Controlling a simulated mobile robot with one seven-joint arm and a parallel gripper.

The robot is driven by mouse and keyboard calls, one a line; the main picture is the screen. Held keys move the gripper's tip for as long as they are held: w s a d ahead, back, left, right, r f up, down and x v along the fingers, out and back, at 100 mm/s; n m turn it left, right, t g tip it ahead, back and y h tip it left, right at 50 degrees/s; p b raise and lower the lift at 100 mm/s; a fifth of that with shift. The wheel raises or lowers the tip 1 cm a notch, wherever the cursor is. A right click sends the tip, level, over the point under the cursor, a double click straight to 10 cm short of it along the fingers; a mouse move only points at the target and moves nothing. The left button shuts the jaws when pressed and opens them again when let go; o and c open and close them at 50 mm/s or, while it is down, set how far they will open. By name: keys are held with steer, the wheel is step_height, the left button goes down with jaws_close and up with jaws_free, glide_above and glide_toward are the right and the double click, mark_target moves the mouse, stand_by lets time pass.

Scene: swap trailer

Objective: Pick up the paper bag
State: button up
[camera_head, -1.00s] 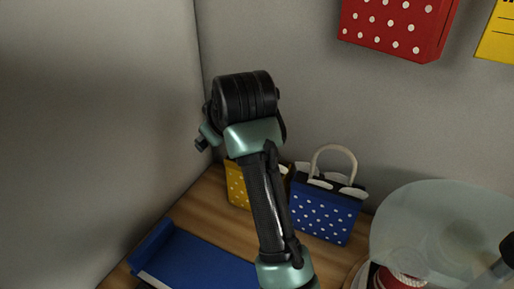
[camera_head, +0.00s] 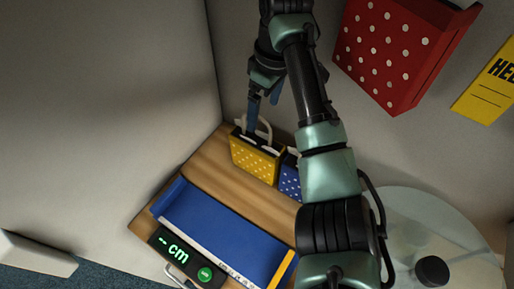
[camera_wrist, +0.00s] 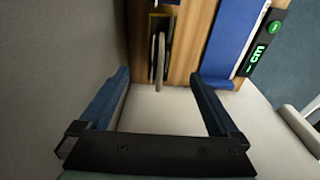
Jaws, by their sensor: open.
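A yellow paper bag with white dots (camera_head: 257,160) stands upright on the wooden top, its pale looped handle upward. A blue dotted bag (camera_head: 290,180) stands just right of it, partly hidden by my arm. My gripper (camera_head: 263,103) is open and empty, just above the yellow bag in the head view. In the wrist view, my gripper (camera_wrist: 160,102) shows both fingers wide apart. A bag seen from above (camera_wrist: 161,22), with its handle upright, lies ahead between the finger lines, apart from both fingers.
A red dotted box-like bag (camera_head: 385,50) and a yellow sign (camera_head: 490,85) are on the back wall. A round glass top (camera_head: 440,225) is at right.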

mark_target(257, 140)
steer(key=f, duration=0.3)
steer(key=a+f+p, duration=0.1)
steer(key=f, duration=0.3)
steer(key=f+p, duration=0.1)
steer(key=f, duration=0.2)
steer(key=shift+w+a+f, duration=0.2)
steer(key=shift+w+f, duration=0.2)
steer(key=shift+r, duration=0.1)
jaws_close()
